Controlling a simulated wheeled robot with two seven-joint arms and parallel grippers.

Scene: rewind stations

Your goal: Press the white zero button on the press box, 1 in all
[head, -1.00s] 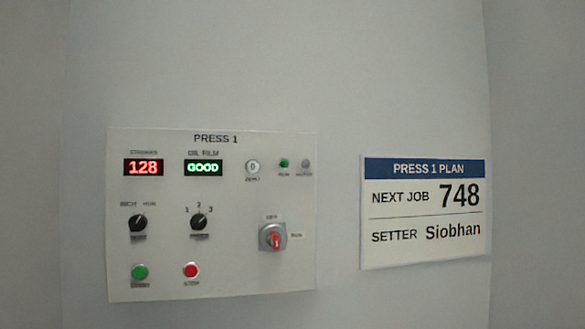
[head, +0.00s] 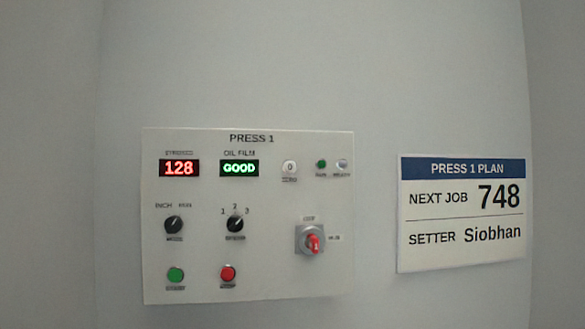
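The press box (head: 268,287) is a pale panel titled PRESS 1 on the grey wall, left of centre in the head view. Its white zero button (head: 290,168) is a small round button marked 0, in the upper right part of the panel. Left of it are a red display (head: 179,168) reading 128 and a green oil film display (head: 239,168) reading GOOD. Neither gripper is in view, and nothing covers the button.
Near the button are a green lamp (head: 321,164) and a pale lamp (head: 342,163). A PRESS 1 PLAN sign (head: 461,259) hangs to the right.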

